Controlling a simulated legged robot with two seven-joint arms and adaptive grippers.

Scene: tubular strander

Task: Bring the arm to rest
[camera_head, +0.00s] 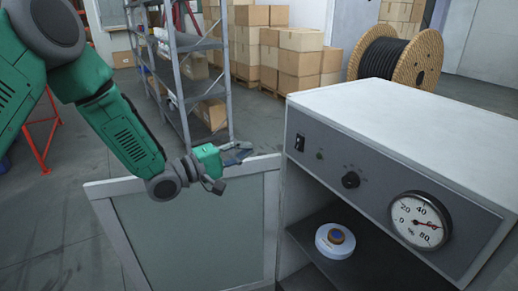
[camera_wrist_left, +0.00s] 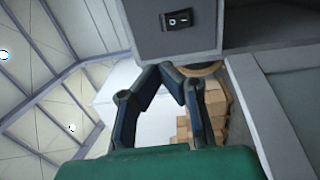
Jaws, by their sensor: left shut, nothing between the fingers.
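My left arm (camera_head: 122,131) is green and grey and comes in from the upper left in the head view. Its gripper (camera_head: 243,154) is shut and empty, above the top edge of the open cabinet door (camera_head: 190,235) and left of the cabinet. In the left wrist view the two dark fingers of the gripper (camera_wrist_left: 172,70) come together at their tips, with nothing between them. The cabinet's switch (camera_wrist_left: 180,19) shows just beyond them. My right gripper is in neither view.
The white cabinet (camera_head: 420,135) on the right has a knob, a switch and a gauge (camera_head: 420,220). A round white object (camera_head: 335,241) with an orange and blue centre sits inside. A metal shelf rack (camera_head: 180,75), cardboard boxes (camera_head: 300,60) and a cable reel (camera_head: 420,60) stand behind.

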